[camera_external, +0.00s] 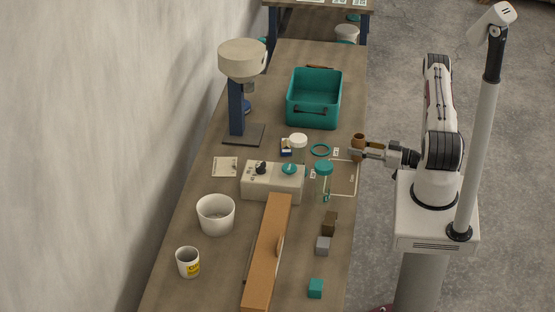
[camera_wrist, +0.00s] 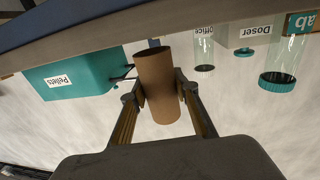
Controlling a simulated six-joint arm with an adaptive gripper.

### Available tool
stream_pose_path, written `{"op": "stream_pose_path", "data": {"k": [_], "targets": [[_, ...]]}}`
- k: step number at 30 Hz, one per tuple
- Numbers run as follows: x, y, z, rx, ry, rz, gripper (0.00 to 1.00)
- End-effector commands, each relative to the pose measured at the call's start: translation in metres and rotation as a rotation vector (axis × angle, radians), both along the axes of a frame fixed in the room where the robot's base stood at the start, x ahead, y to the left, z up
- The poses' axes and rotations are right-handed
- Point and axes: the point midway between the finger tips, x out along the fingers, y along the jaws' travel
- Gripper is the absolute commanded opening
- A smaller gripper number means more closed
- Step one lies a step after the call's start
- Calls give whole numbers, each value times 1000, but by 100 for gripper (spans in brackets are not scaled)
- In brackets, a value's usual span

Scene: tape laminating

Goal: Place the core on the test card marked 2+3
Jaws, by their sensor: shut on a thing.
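The core is a brown cardboard tube (camera_wrist: 157,85) in the middle of the wrist view. My gripper (camera_wrist: 160,97) is shut on it, one finger on each side. In the external view the core (camera_external: 359,141) shows at the tip of my gripper (camera_external: 358,153), by the right edge of the table. I cannot tell how high it is above the table. Small white cards or labels, one of them beside the teal ring (camera_external: 336,152), lie on the table, but their writing is too small to read. I cannot pick out the card marked 2+3.
Jars with white (camera_external: 298,140) and teal lids (camera_external: 324,168) and a control box (camera_external: 272,182) stand left of my gripper. A teal bin (camera_external: 314,98), labelled Pellets in the wrist view, stands behind.

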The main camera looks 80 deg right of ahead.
Motion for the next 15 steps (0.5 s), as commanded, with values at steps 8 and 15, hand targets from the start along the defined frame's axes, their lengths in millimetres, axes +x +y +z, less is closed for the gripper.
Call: {"op": "stream_pose_path", "data": {"k": [8,15], "targets": [[-28,18,-3,2,0,15,9],[-48,37,-3,2,0,32,9]]}}
